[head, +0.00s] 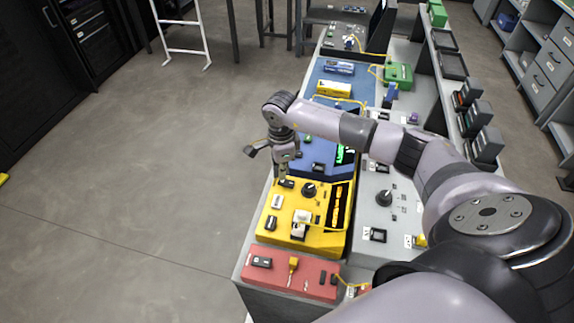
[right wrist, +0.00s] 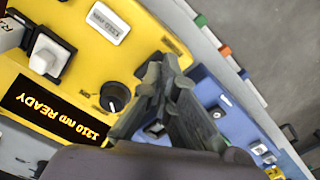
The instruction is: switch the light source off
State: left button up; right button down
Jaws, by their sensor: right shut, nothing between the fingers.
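The yellow light source (head: 263,232) stands on the bench below my right arm. Its display (head: 338,205) is lit orange; in the right wrist view the display (right wrist: 42,106) reads "1310 nm READY", upside down. A black knob (head: 309,190) sits beside the display and also shows in the right wrist view (right wrist: 115,97). My right gripper (head: 285,172) points down over the unit's far left end. In the right wrist view its fingers (right wrist: 158,72) are shut and empty, over the edge nearest the blue unit. They hide part of the panel there; contact cannot be told. My left gripper is out of view.
A blue unit (head: 318,152) with a green display adjoins the far side, and a red panel (head: 285,272) the near side. A grey panel (head: 397,205) with a knob lies to the right.

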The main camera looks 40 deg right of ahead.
aim_at(282, 181)
jog(key=shift+f+b, duration=0.95)
jog(key=shift+f, duration=0.15)
dwell(0.3)
jog(key=shift+s, duration=0.1)
jog(key=shift+r+p, duration=0.6)
jog(key=shift+r, duration=0.25)
jog(key=shift+r+p, duration=1.4)
jog(key=shift+r, duration=1.3)
jog(key=shift+f, duration=0.1)
